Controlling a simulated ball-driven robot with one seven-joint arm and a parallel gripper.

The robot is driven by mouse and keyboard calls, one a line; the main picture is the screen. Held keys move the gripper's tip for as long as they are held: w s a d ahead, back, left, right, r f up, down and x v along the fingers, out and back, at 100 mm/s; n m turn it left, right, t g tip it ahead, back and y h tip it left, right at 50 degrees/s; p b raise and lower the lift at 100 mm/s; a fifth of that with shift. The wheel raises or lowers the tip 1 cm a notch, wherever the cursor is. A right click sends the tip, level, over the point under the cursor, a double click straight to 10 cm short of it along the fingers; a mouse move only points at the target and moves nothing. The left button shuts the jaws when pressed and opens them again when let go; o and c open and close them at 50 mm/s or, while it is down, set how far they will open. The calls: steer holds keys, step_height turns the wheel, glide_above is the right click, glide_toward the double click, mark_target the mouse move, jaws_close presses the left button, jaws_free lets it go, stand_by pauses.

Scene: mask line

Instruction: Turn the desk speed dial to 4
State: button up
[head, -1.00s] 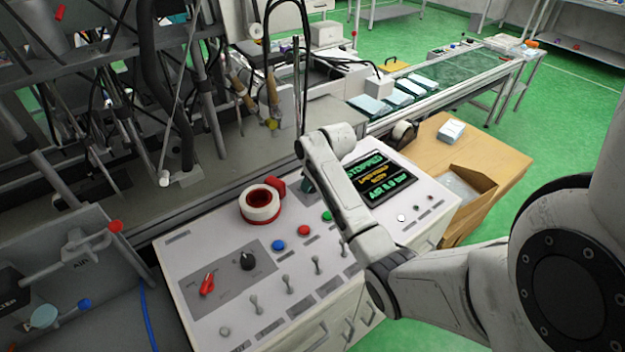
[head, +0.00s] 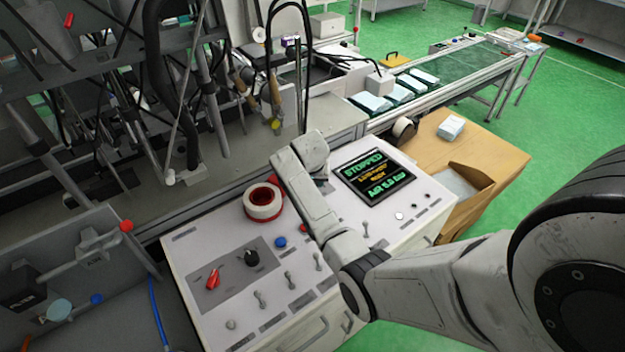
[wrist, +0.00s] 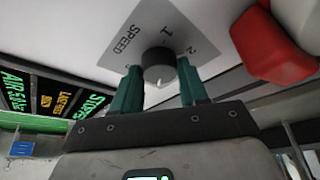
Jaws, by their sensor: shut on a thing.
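The speed dial (wrist: 158,62) is a round dark knob on a grey plate marked SPEED, in the upper middle of the wrist view. The digits 1 and 2 show beside it, and a pale pointer mark is on its lower edge. My gripper (wrist: 160,90) has green fingers, one on each side of the knob, and is shut on it. The other digits are mostly hidden by the fingers and the palm. In the head view my arm hides the dial and the gripper's fingertips at the desk's back part.
The desk (head: 186,258) carries a red selector (head: 213,278), a black knob (head: 251,257), a blue button (head: 280,242), and several toggle switches. A red and white tape roll (head: 263,203) sits left of my arm. The screen (head: 373,176) right of it reads STOPPED.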

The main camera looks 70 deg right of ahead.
steer(key=shift+m, duration=0.6)
steer(key=shift+g, duration=0.3)
steer(key=o, duration=1)
steer(key=v, duration=1)
steer(key=shift+a+r, duration=0.2)
steer(key=shift+r, duration=0.1)
